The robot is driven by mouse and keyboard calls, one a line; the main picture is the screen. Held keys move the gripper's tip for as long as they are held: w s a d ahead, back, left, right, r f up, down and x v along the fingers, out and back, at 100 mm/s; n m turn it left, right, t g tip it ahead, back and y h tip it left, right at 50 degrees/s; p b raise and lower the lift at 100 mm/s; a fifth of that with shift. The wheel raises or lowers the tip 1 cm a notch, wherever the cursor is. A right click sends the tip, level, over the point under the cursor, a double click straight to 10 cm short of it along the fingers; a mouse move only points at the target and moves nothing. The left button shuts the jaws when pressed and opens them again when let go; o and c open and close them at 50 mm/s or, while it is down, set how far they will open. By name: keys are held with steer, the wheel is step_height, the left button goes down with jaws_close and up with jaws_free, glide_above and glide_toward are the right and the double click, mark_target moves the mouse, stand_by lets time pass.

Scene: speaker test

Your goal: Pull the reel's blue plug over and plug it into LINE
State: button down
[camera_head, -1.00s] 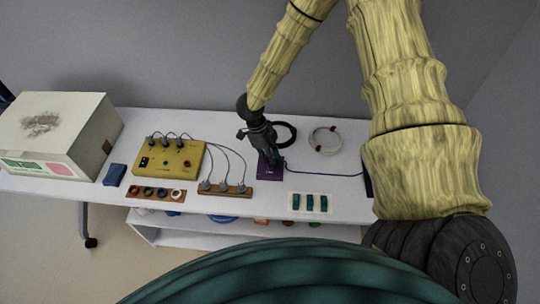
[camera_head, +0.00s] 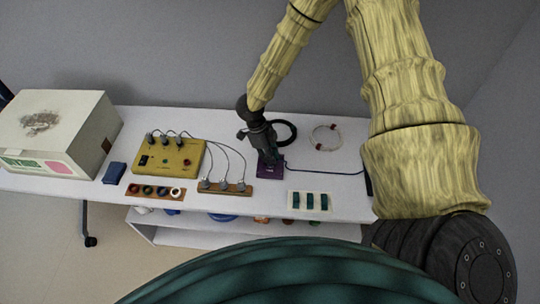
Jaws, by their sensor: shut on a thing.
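My gripper (camera_head: 271,160) is shut at the purple box (camera_head: 269,173) on the white table and covers the box's upper part. A dark blue cable (camera_head: 325,173) runs from beside the gripper along the table to the right. The blue plug itself is hidden by my gripper, which appears shut on it; I cannot tell whether it sits in a socket. The box's lettering is too small to read, so I cannot make out LINE. A dark object (camera_head: 368,184), perhaps the reel, shows at the cable's right end, mostly hidden by my arm.
A yellow box (camera_head: 172,160) has cables to several grey plugs on a brown strip (camera_head: 239,190). A black coil (camera_head: 293,133) and a white coil (camera_head: 326,137) lie behind. A white panel with teal switches (camera_head: 297,207) is in front right. A large carton (camera_head: 84,130) stands left.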

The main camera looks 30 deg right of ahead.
steer(key=shift+f, duration=0.3)
steer(key=c, duration=1.3)
jaws_free()
steer(key=shift+r, duration=0.15)
steer(key=shift+r+p, duration=2.85)
steer(key=shift+r, duration=0.8)
